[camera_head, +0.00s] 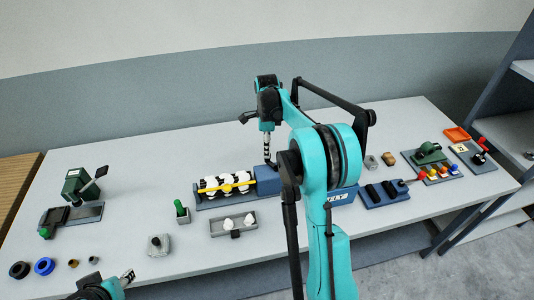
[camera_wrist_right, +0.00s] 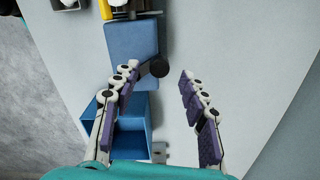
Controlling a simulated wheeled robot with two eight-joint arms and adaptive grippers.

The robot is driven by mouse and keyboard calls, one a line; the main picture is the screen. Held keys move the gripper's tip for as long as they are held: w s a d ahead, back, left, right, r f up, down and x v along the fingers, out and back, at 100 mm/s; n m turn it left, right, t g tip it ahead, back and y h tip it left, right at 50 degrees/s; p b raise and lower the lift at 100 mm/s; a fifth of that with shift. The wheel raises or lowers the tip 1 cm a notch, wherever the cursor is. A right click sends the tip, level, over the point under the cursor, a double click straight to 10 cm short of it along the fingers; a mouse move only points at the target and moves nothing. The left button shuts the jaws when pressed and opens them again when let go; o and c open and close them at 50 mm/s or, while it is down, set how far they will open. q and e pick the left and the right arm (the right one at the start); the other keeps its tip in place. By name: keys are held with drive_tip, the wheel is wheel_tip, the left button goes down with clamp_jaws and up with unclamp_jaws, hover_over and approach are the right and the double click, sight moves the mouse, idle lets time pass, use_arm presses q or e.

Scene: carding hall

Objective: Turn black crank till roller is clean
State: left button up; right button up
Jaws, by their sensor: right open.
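The roller (camera_head: 228,184) lies along a blue machine, with white fluffy patches on it and a yellow bar across its front. A blue housing (camera_head: 267,181) stands at its right end; it also shows in the right wrist view (camera_wrist_right: 131,42). The black crank's knob (camera_wrist_right: 158,67) stands out beside this housing, between my right fingertips, with a gap to the right finger. My right gripper (camera_head: 267,145) points down over the housing and is open; its fingers also show in the wrist view (camera_wrist_right: 156,78). My left gripper (camera_head: 126,278) is at the lower left, mostly cut off.
A grey tray (camera_head: 232,234) with white tufts stands before the machine. A green-handled tool (camera_head: 181,211) is left of it. A blue open bin (camera_wrist_right: 132,132) is near my right fingers. A dark green device (camera_head: 77,184) stands far left. My right arm hides the table's middle.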

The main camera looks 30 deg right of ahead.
wheel_tip(320, 180, up, 8)
drive_tip(key=shift+f, duration=0.2)
idle(0.8)
